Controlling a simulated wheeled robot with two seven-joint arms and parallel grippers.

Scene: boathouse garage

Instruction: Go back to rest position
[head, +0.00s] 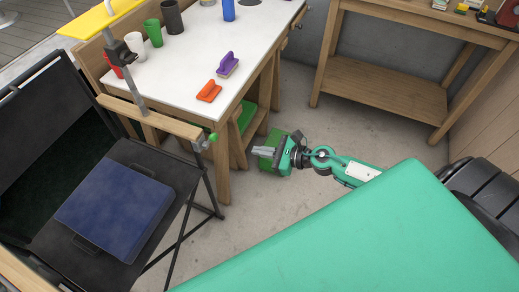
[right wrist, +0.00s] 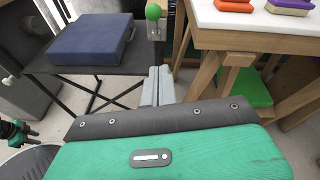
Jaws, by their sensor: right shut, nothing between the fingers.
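My right gripper (head: 256,150) is in the middle of the head view, over the concrete floor, to the right of the white-topped table's legs. Its grey fingers are together with nothing between them. In the right wrist view the closed fingers (right wrist: 157,84) show in front of the black folding chair. The fingers look apart from the chair and the table. My left gripper is in neither view.
The white-topped table (head: 180,88) carries cups, an orange brush (head: 209,91) and a purple brush (head: 228,65). A blue case (head: 115,212) lies on the black chair (head: 45,235) at left. A wooden bench (head: 385,88) stands at back right. Concrete floor (head: 300,105) is clear between.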

